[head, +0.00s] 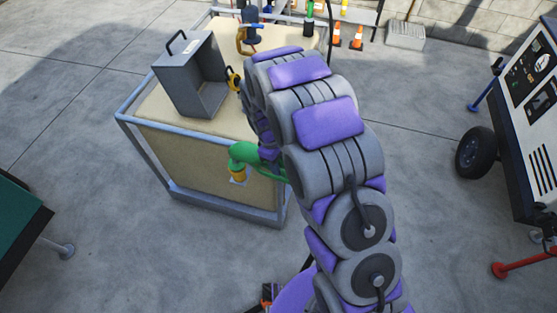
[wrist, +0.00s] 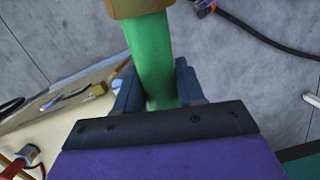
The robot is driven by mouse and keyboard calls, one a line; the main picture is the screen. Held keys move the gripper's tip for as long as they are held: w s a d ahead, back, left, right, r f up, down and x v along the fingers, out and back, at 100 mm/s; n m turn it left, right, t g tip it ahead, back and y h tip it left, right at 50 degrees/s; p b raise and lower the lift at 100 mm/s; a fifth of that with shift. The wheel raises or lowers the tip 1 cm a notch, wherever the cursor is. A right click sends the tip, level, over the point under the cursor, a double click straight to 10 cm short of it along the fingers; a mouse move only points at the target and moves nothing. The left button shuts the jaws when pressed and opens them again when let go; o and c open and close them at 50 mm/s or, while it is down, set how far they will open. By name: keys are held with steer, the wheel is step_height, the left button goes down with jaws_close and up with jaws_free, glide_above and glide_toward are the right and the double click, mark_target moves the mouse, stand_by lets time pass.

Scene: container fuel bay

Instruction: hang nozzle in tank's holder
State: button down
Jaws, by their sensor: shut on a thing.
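The green nozzle (head: 243,152) with a yellow end (head: 237,172) shows in the head view beside the front side of the beige tank (head: 205,150) in its grey metal frame. My arm hides part of the nozzle and my gripper there. In the wrist view my gripper (wrist: 158,88) is shut on the green nozzle (wrist: 152,55), one dark finger on each side. The nozzle's brownish-yellow end (wrist: 138,7) points to the top edge. I cannot make out the tank's holder for certain. Whether the nozzle touches the tank is unclear.
Orange cones (head: 357,38) stand behind. A generator-like unit with a wheel (head: 476,152) is at right. A dark hose (wrist: 265,38) lies on the concrete.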

steer(key=shift+f, duration=0.1)
steer(key=c, duration=0.6)
jaws_free()
steer(key=p+v, duration=0.3)
steer(key=v, duration=1.4)
steer(key=shift+a, duration=0.15)
